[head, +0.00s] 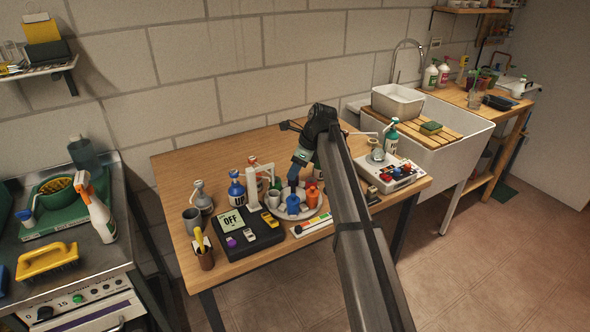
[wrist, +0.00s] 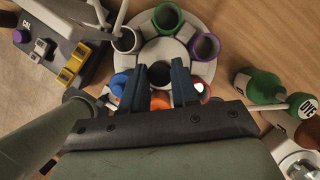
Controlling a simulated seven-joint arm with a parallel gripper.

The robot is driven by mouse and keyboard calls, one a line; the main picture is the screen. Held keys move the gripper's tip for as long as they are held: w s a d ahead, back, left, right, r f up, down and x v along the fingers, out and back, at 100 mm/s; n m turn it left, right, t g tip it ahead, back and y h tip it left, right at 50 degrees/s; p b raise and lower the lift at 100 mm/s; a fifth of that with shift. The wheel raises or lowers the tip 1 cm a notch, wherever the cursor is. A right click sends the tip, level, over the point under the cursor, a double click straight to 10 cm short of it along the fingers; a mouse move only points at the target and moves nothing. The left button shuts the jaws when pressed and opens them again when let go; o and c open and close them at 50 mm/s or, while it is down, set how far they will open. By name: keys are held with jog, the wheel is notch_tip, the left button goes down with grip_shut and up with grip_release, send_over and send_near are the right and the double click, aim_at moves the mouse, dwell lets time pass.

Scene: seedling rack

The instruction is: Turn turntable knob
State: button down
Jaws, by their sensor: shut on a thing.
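The turntable (head: 301,213) is a pale round plate on the wooden table, carrying several cups with coloured rims. It also shows in the wrist view (wrist: 205,70), with purple, green and white cups around a pale centre. My gripper (head: 293,181) reaches down over the middle of the turntable. In the wrist view my gripper's two dark fingers (wrist: 164,74) stand at the centre, a little apart, shut on the turntable knob. The knob is mostly hidden between the fingers. Orange and blue cups show close beside the fingers, partly covered by them.
A black box (head: 249,236) reading OFF stands left of the turntable, with blue (head: 236,190) and grey (head: 203,198) bottles behind. A green bottle (wrist: 259,86) stands to its right in the wrist view. A white box with coloured buttons (head: 390,174) is farther right. The table's back left is clear.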

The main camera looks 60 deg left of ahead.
jog(key=n, duration=0.2)
jog(key=n+g+h, duration=0.1)
jog(key=n, duration=0.1)
jog(key=shift+w+a, duration=0.15)
jog(key=shift+a, duration=0.05)
jog(key=n+h, duration=0.1)
jog(key=n, duration=0.2)
jog(key=shift+a+n+h, duration=0.1)
jog(key=shift+n+h, duration=0.2)
jog(key=n+h, duration=0.1)
jog(key=n, duration=0.2)
jog(key=shift+a+n+h, duration=0.1)
jog(key=shift+n+h, duration=0.6)
jog(key=shift+n, duration=1)
jog(key=c, duration=0.9)
grip_release()
jog(key=shift+o, duration=0.2)
